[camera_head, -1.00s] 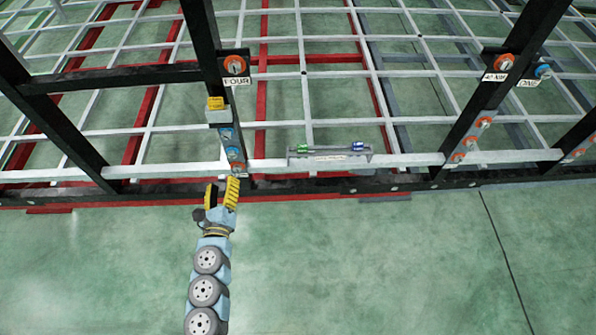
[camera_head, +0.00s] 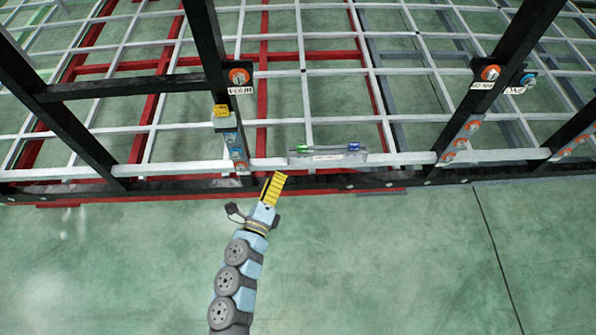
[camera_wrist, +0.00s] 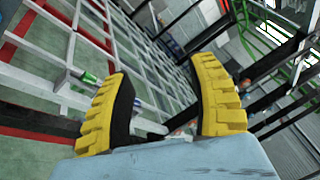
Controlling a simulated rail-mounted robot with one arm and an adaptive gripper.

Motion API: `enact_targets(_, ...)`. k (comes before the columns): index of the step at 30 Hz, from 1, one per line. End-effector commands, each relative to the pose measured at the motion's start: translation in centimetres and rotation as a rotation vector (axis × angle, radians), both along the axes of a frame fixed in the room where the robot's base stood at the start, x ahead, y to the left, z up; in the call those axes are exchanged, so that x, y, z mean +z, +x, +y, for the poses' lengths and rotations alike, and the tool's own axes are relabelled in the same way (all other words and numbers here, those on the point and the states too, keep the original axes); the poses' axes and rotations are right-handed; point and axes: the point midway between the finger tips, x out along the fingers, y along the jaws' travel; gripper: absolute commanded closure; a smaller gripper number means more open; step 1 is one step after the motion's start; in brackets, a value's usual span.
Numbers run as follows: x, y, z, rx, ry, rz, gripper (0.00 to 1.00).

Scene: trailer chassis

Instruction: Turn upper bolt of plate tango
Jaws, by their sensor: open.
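My gripper (camera_head: 273,188) has yellow ribbed fingers. In the wrist view they stand apart with nothing between them, so my gripper (camera_wrist: 166,92) is open. In the head view it is in front of the low black rail, right of the left post's foot. A plate with bolts (camera_head: 236,150) is low on that post, up and left of my gripper; no tango label is readable on it. Another bolted plate (camera_head: 460,138) is on the right post. Round orange bolts show on the upper left plate (camera_head: 239,76) and upper right plate (camera_head: 490,73). I cannot tell which plate is tango.
A grey holder (camera_head: 328,155) with green and blue pieces is on the white rail right of the left post. A yellow block (camera_head: 221,111) is on the left post. Black posts and the low rail (camera_head: 330,183) bound the frame. The green floor (camera_head: 420,260) in front is clear.

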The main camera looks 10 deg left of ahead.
Motion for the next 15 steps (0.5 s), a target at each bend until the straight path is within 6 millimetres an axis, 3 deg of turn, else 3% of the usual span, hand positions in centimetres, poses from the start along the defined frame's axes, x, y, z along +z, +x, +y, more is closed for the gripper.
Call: enact_targets(15,5.2,-1.3,-5.5,-0.16,-0.26,-0.046,0.41)
